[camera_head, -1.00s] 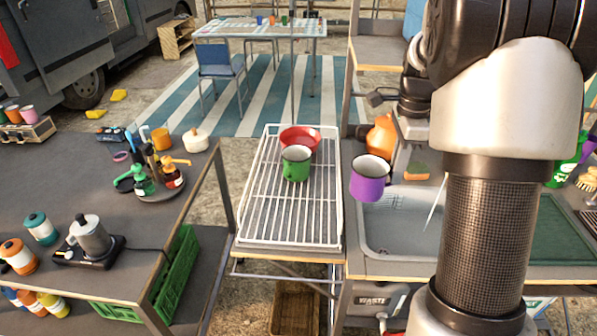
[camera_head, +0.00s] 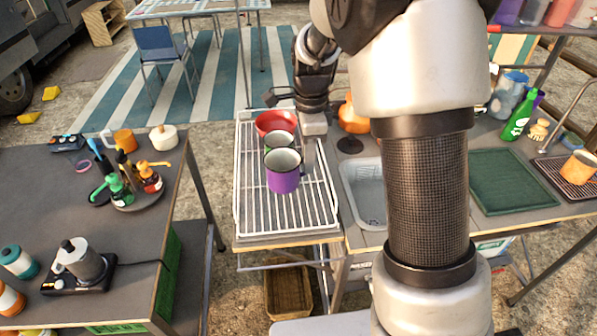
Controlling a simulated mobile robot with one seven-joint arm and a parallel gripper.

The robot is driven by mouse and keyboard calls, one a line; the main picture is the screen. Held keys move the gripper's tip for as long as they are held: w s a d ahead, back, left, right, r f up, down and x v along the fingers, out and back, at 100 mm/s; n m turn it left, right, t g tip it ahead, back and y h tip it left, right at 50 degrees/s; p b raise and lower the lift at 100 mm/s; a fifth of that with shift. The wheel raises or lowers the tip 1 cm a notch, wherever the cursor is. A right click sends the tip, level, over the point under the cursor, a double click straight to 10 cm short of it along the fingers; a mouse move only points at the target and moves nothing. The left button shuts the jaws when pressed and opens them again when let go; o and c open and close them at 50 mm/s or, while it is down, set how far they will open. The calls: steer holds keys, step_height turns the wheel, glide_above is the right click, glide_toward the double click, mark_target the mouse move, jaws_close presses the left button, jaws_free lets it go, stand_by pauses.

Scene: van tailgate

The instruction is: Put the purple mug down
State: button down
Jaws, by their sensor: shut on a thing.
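The purple mug (camera_head: 283,180) is upright over the wire drying rack (camera_head: 238,190), with its white inside facing up. My gripper (camera_head: 305,151) is just behind and to the right of it, shut on the mug at its right side; the fingertips are small and partly hidden. I cannot tell whether the mug's base touches the rack's wires. A green mug (camera_head: 279,138) stands right behind it, mostly hidden by it. A red bowl (camera_head: 274,122) sits at the rack's back end.
The rack's front half is bare. A green mat (camera_head: 512,182) lies further right. A dark table (camera_head: 60,210) with a kettle (camera_head: 80,260) and bottles is at left.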

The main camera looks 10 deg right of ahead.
steer(key=shift+f, duration=3.15)
steer(key=shift+f+b, duration=0.1)
steer(key=shift+b, duration=0.25)
steer(key=c, duration=1.8)
jaws_free()
